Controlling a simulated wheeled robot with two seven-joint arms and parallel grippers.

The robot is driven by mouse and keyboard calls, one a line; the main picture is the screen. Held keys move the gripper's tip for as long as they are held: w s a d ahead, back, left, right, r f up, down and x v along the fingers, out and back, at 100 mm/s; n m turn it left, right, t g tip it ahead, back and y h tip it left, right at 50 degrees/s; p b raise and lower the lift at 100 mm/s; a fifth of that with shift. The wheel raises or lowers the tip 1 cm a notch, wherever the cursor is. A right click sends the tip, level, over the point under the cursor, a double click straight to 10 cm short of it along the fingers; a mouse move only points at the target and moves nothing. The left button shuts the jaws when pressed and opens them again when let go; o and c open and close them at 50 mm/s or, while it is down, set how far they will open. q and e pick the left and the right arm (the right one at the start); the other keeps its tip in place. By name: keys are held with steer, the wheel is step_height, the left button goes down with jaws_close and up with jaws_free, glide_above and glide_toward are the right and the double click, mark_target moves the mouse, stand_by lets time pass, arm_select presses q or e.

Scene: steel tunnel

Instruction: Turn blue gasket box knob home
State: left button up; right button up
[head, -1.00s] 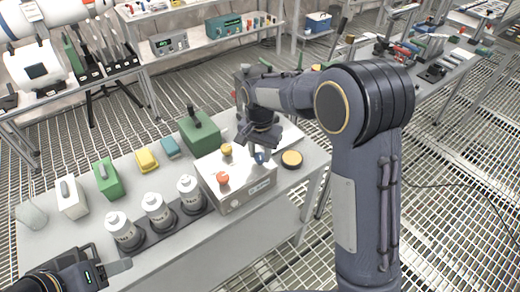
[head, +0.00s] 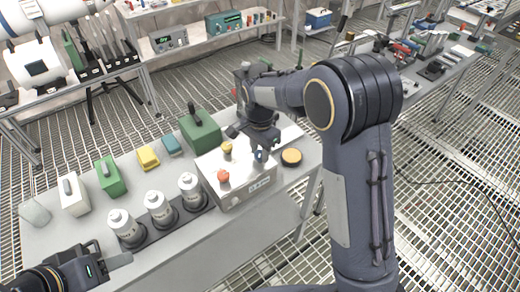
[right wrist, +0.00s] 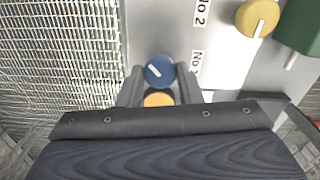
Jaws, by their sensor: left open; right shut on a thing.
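The pale metal box (head: 240,185) stands on the near bench with a red knob (head: 223,176), a yellow knob (head: 227,148) and a blue knob (head: 258,157) on its top. My right gripper (head: 261,150) reaches down over the blue knob. In the right wrist view the blue knob (right wrist: 159,71) sits between the two fingers, shut on its sides. Its white pointer line is slanted; the yellow knob (right wrist: 257,17) shows at the upper right. My left gripper (head: 118,262) is open and empty near the bench's front left, away from the box.
Three white canisters (head: 160,208) stand in a dark rack left of the box. A green box (head: 200,130) stands behind it, and an orange-topped round disc (head: 291,156) lies just right of it. Green, white and yellow items line the bench's back left.

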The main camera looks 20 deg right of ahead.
mark_target(260, 154)
steer(key=o, duration=1)
steer(key=shift+r, duration=3.95)
